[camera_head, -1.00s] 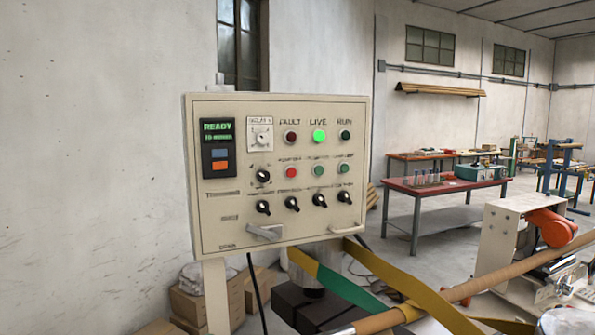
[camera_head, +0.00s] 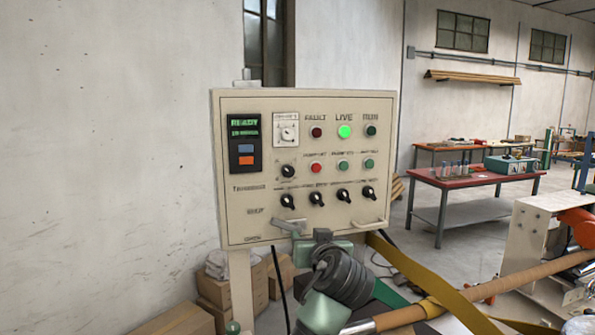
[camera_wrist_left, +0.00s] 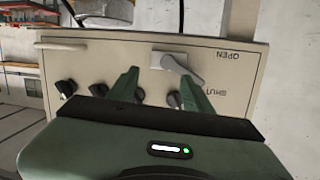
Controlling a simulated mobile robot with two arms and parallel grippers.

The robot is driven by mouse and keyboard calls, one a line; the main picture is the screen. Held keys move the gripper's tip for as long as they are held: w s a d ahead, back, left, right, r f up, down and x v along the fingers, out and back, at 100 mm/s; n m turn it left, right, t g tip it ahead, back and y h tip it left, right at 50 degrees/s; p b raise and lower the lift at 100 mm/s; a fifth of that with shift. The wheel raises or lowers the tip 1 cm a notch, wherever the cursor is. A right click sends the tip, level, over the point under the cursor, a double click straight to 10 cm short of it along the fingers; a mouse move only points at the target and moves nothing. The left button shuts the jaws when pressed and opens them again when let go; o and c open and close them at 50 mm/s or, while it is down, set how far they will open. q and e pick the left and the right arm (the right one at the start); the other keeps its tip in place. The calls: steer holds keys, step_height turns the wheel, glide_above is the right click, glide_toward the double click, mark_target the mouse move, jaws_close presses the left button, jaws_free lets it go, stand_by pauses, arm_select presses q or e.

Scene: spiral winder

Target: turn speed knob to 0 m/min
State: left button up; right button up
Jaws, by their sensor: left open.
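The control panel (camera_head: 235,210) faces me, with a row of black knobs and one more black knob (camera_head: 288,171) above their left end. A small white dial (camera_head: 286,131) sits near the top. The labels are too blurred to tell which knob is for speed. My left gripper (camera_head: 318,238) is low in front of the panel's bottom edge. In the left wrist view the panel appears upside down (camera_wrist_left: 110,55). There the two green fingers of my left gripper (camera_wrist_left: 160,80) are spread and empty, with two row knobs (camera_wrist_left: 139,95) (camera_wrist_left: 174,99) between or beside them. My right gripper is out of view.
A grey lever (camera_head: 290,224) with OPEN and SHUT labels and a handle (camera_head: 370,223) stick out at the panel's bottom. A yellow strap (camera_head: 420,275) and a brown tube (camera_head: 480,285) are at lower right. Cardboard boxes (camera_head: 215,290) stand below; a red-topped table (camera_head: 465,178) is behind.

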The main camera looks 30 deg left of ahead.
mark_target(289, 172)
arm_select(q)
step_height(289, 172, up, 14)
steer(key=s+a+n+y, duration=0.2)
steer(key=n+y, duration=0.1)
steer(key=n, duration=0.1)
steer(key=p+x, duration=0.4)
steer(key=x, duration=0.2)
steer(key=shift+w, duration=0.35)
steer(key=shift+w+a+f+p, duration=0.25)
steer(key=shift+w+a+p, duration=0.15)
steer(key=shift+w+a, duration=0.1)
jaws_close()
